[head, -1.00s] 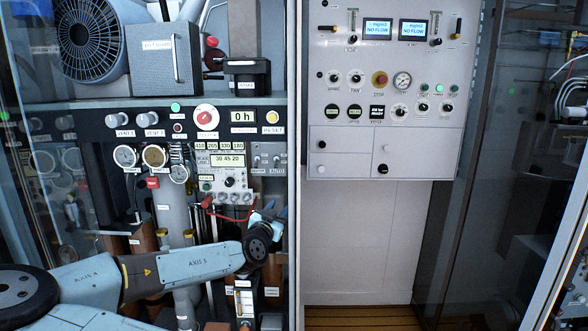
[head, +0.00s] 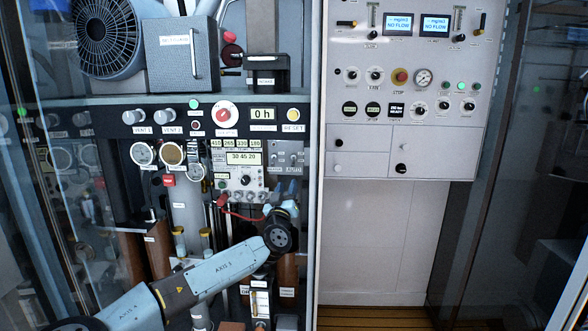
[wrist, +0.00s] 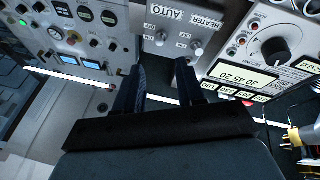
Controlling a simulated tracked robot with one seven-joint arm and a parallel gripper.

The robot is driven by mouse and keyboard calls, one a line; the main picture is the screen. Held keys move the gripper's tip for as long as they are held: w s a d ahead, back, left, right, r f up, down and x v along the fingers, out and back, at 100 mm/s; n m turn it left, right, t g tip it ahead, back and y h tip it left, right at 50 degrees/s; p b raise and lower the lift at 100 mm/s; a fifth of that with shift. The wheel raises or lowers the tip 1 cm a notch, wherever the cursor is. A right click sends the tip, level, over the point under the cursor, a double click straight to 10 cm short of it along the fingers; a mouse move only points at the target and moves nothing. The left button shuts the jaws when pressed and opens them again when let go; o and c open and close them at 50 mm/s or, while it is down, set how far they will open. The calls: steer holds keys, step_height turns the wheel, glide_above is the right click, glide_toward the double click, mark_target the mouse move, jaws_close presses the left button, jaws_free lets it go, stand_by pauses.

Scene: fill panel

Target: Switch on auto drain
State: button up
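The small grey switch panel (head: 286,153) sits right of the timer display in the head view. Its two toggle switches show upside down in the wrist view: one by the AUTO label (wrist: 160,38), one by the HEATER label (wrist: 196,47). OFF and ON marks stand beside them; I cannot tell which way the levers sit. My gripper (head: 284,188) is just below this panel in the head view, fingers pointing up. In the wrist view my gripper (wrist: 160,72) is open and empty, its fingertips short of the switches and apparently not touching them.
The timer unit (head: 238,160) with its knob and a red cable (head: 240,216) is close left of my gripper. A cabinet edge (head: 316,200) stands close to the right. The white gas panel (head: 405,120) is beyond it.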

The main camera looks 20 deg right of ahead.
mark_target(293, 166)
steer(key=x, duration=1)
steer(key=shift+w+d+r, duration=0.1)
steer(key=shift+w, duration=0.2)
steer(key=shift+c, duration=0.3)
jaws_close()
